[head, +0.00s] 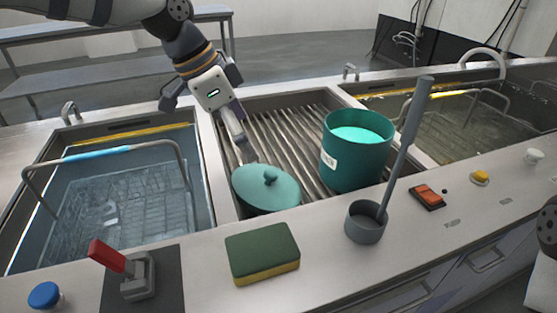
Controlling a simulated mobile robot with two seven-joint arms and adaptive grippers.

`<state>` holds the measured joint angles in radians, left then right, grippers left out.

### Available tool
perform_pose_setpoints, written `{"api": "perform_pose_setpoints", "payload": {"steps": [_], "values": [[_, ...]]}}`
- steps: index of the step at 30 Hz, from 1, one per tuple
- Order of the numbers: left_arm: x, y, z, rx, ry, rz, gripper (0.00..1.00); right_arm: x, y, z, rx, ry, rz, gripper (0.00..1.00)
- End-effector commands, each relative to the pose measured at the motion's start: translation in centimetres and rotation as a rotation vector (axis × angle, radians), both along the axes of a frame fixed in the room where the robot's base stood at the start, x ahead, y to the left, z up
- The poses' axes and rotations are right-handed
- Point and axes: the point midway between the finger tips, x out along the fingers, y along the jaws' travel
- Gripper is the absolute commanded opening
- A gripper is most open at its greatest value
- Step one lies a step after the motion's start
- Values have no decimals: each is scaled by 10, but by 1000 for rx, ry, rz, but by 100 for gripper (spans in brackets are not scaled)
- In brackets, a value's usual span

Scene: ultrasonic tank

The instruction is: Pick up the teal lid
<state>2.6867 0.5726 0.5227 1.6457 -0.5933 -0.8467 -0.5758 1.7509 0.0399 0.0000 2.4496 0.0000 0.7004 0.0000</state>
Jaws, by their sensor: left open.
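The teal lid (252,184), round with a small knob on top, lies knob up on the slatted rack (285,130) in the middle bay, close to the front counter edge. My left gripper (239,148) reaches down from the upper left, just behind the lid. It is open and holds nothing; its fingertips appear near the lid's far rim, and I cannot tell if they touch it. A teal pot (352,165) with a pale teal inside stands to the right of the lid. My right gripper is not in view.
Water-filled tanks with wire baskets (100,200) flank the rack. On the front counter are a green and yellow sponge (262,252), a grey cup (364,224) holding a tall grey rod (408,130), a red-handled lever (125,268), a blue knob (45,296) and an orange switch (427,196).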

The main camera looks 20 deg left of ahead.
Motion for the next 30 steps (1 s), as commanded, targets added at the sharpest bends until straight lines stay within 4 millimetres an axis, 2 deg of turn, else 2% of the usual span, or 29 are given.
{"api": "perform_pose_setpoints", "payload": {"steps": [3,6,11,16,20,26,30], "values": [[5,-9,-30,0,14,-2,100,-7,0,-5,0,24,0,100],[9,-16,-50,1,13,-2,100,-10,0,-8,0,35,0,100],[15,-22,-67,0,9,-1,100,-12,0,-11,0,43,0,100],[29,-35,-96,1,11,-2,100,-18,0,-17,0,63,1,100],[32,-40,-107,0,7,0,100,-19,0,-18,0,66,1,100],[32,-40,-106,0,2,0,100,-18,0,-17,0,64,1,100],[32,-40,-106,0,2,0,71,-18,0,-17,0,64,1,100]]}}
